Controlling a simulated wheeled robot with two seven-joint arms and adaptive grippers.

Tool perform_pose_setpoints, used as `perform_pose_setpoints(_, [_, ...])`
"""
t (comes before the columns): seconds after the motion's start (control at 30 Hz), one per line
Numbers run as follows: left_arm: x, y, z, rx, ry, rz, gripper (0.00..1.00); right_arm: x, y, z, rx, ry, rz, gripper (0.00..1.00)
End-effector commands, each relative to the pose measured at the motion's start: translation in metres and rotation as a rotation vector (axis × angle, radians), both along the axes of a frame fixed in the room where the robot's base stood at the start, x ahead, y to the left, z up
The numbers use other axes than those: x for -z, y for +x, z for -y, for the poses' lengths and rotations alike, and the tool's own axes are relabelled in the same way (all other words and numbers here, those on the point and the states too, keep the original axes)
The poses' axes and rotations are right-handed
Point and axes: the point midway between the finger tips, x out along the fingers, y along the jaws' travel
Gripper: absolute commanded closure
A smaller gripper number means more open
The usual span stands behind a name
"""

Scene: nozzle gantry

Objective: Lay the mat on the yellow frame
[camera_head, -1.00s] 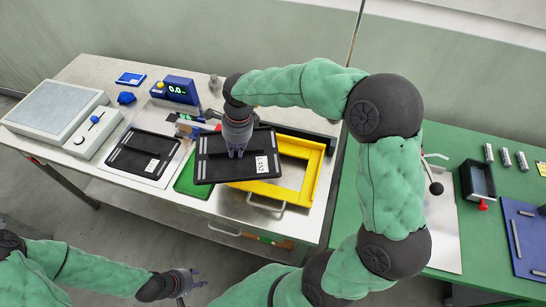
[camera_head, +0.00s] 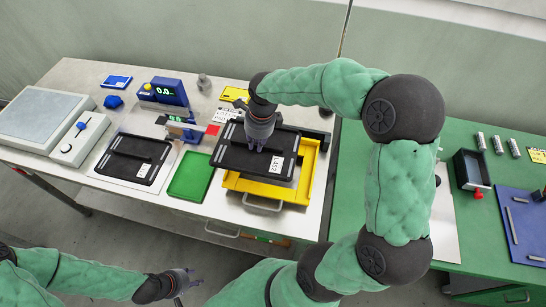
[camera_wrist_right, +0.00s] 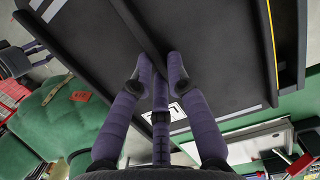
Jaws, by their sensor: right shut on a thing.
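The black mat (camera_head: 231,158) with a white label is held by my right gripper (camera_head: 254,146), which is shut on it near its middle. The mat is over the yellow frame (camera_head: 308,170), covering much of its left and middle part; I cannot tell whether they touch. The frame's right side and front edge show. In the right wrist view the fingers (camera_wrist_right: 161,75) grip a raised rib of the mat (camera_wrist_right: 215,70), and a yellow edge shows at right. My left gripper (camera_head: 182,283) is empty, low in front of the table; its finger opening is unclear.
A second black mat (camera_head: 112,162) lies on a white sheet at left. A green tray (camera_head: 190,178) lies left of the yellow frame. A blue display unit (camera_head: 168,93) and a grey scale (camera_head: 40,115) stand further left. A green table (camera_head: 350,185) is at right.

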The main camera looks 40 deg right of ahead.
Motion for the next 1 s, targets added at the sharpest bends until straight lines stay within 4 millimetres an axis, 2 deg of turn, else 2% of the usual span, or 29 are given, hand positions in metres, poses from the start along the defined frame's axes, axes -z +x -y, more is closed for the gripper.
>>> perform_pose_setpoints(0.1, [0.006,0.0,0.0,0.0,0.0,0.0,0.6,0.021,-0.008,0.018,0.006,0.0,-0.001,1.0])
perform_pose_setpoints(0.3, [0.011,0.0,0.0,0.0,0.0,0.0,0.6,0.045,-0.016,0.036,0.003,0.0,0.001,1.0])
perform_pose_setpoints(0.57, [0.013,0.0,0.0,0.0,0.0,0.0,0.6,0.055,-0.02,0.044,0.001,0.001,0.002,1.0])
perform_pose_setpoints(0.83, [0.021,0.0,0.0,0.0,0.0,0.0,0.6,0.089,-0.022,0.048,-0.001,0.0,0.0,1.0])
perform_pose_setpoints(1.0, [0.02,0.0,0.0,0.0,0.0,0.0,0.6,0.09,-0.021,0.048,-0.001,-0.001,0.004,1.0])
